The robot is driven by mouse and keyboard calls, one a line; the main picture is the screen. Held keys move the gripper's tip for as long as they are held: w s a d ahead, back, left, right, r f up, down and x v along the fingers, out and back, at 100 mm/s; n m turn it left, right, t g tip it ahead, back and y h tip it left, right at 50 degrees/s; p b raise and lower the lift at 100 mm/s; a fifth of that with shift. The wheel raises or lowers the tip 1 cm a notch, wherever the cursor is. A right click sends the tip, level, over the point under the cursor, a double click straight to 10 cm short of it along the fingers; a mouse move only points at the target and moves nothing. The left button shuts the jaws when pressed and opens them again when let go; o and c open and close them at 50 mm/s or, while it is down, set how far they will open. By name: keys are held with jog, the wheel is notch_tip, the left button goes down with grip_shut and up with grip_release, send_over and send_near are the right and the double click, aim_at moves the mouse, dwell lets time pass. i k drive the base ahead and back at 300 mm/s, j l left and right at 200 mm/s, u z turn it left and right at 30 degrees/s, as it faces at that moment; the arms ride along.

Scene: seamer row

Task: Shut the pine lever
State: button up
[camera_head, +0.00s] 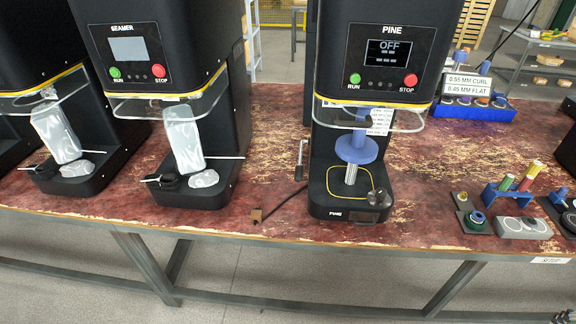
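The PINE machine (385,65) is a black seamer right of centre. Its display reads OFF, above a green RUN button (355,79) and a red STOP button (410,80). A thin grey metal lever (300,160) stands roughly upright at the left side of its base. Whether this is the lever named in the task, and whether it is open or shut, I cannot tell. Under the clear guard, a blue disc (356,148) hangs above a ribbed metal post (351,174). A dark round knob (378,197) sits at the base's front right.
Another SEAMER (135,60) stands to the left, with a covered can area and a rod across its base. Gauges and a blue holder (505,197) stand at right.

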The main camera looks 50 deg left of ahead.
aim_at(299, 169)
jog(key=u, duration=0.4)
jog(key=j+u, duration=0.1)
jog(key=u, duration=0.75)
jog(key=j+u, duration=0.1)
jog(key=u, duration=0.75)
jog(key=j+u, duration=0.25)
jog(key=j, duration=0.3)
jog(key=i+j+u, duration=0.1)
jog(key=j+u, duration=0.15)
jog(key=j, duration=0.3)
